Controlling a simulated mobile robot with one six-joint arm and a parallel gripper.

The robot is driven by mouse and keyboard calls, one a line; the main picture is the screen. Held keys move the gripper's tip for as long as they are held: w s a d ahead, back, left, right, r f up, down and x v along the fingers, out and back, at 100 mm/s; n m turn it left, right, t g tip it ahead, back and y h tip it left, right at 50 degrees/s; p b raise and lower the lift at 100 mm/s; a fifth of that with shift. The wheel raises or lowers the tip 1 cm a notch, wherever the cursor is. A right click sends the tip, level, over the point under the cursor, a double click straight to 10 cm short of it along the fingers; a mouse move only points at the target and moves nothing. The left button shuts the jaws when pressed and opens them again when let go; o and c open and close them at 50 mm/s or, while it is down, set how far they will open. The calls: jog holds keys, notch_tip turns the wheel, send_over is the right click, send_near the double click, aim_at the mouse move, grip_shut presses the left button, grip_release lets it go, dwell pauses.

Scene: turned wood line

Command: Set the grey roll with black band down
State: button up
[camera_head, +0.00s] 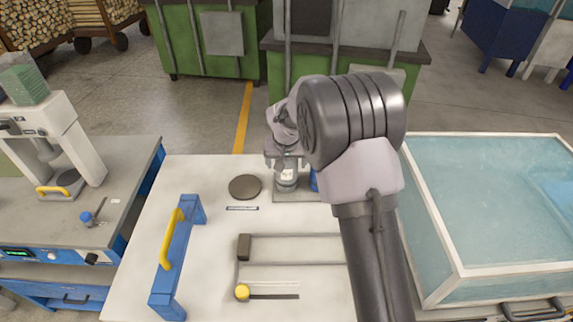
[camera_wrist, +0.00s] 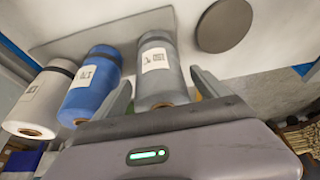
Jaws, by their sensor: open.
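The grey roll with black band (camera_wrist: 158,75) stands between my gripper's fingers in the wrist view, with a white label facing the camera. My gripper (camera_wrist: 165,88) is open, one finger on each side of the roll; I cannot tell whether either touches it. In the head view the roll (camera_head: 287,178) shows below my gripper (camera_head: 286,160), upright at the grey plate (camera_head: 290,196). A blue roll (camera_wrist: 92,85) and a paler grey roll (camera_wrist: 38,100), both with dark bands, stand beside it in the wrist view. My arm hides most of them in the head view.
A dark round disc (camera_head: 245,187) lies left of the roll. A blue bar with a yellow handle (camera_head: 172,240) and a frame with a yellow knob (camera_head: 242,292) are nearer. A glass-topped case (camera_head: 490,200) stands right. The white tabletop between them has free room.

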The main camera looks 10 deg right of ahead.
jog(key=s+r+m+p, duration=0.1)
jog(key=s+r+p, duration=0.1)
jog(key=s+r, duration=1.6)
jog(key=s+a+r+y, duration=0.1)
jog(key=s+a+r, duration=0.1)
jog(key=s, duration=0.8)
jog(key=s+a+r+m+t+y, duration=0.1)
jog(key=s+r, duration=0.1)
jog(key=s, duration=0.8)
jog(key=shift+s+a+y, duration=0.15)
jog(key=shift+a+y, duration=0.2)
jog(key=shift+y, duration=0.05)
